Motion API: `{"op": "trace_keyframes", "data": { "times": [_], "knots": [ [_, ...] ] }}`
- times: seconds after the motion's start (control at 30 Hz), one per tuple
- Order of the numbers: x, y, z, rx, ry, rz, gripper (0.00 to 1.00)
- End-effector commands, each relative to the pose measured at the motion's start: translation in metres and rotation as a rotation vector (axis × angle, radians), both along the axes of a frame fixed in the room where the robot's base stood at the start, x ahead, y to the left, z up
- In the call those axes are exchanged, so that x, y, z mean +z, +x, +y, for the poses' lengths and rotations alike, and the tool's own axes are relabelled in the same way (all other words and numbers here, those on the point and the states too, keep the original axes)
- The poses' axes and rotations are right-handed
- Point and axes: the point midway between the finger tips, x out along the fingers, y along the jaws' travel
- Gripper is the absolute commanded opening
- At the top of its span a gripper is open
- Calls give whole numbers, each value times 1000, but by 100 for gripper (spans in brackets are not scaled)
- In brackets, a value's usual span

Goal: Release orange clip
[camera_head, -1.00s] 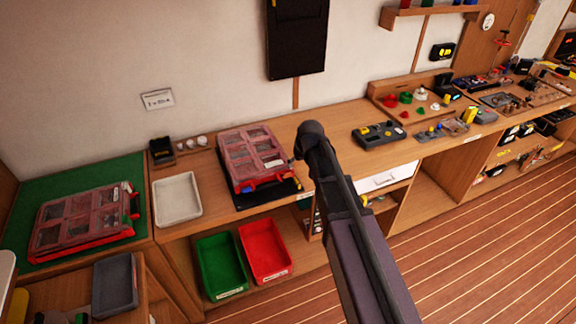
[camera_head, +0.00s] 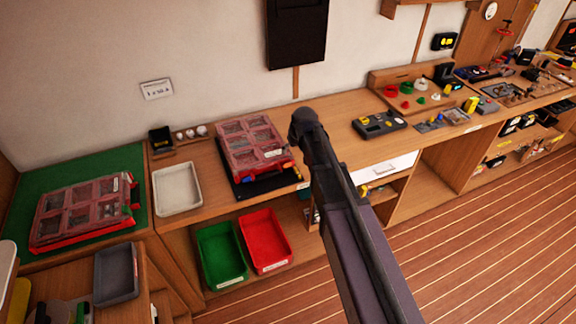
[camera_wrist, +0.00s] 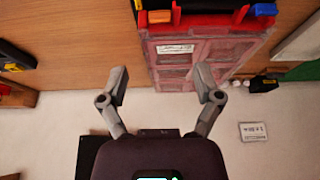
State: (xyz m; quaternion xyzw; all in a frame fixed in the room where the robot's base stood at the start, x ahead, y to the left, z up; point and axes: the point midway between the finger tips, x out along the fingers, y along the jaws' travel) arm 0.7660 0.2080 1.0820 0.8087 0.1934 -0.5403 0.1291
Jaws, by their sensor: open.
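A red organiser case (camera_head: 252,141) with a clear compartmented lid sits on a black mat on the bench, left of my arm. In the wrist view the case (camera_wrist: 188,62) is seen upside down, its red front edge at the top. A small orange clip (camera_wrist: 160,16) is on that edge, with a blue clip (camera_wrist: 263,9) farther along. My gripper (camera_wrist: 164,82) is open, its two fingers spread, with nothing between them. The orange clip lies beyond the fingertips, apart from them. In the head view my gripper is hidden behind my arm.
A second red case (camera_head: 84,213) lies on a green mat at left. A white tray (camera_head: 177,188) stands between the cases. Green (camera_head: 221,255) and red (camera_head: 265,241) bins sit below the bench. A dark device (camera_head: 379,124) is right of my arm.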

Motion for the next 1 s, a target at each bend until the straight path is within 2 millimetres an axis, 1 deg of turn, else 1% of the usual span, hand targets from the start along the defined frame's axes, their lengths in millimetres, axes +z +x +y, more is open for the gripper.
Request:
{"op": "trace_keyframes", "data": {
  "times": [0.03,1.0],
  "knots": [
    [-7,2,1,0,0,0,83],
    [-83,30,15,0,0,0,83]
  ]
}}
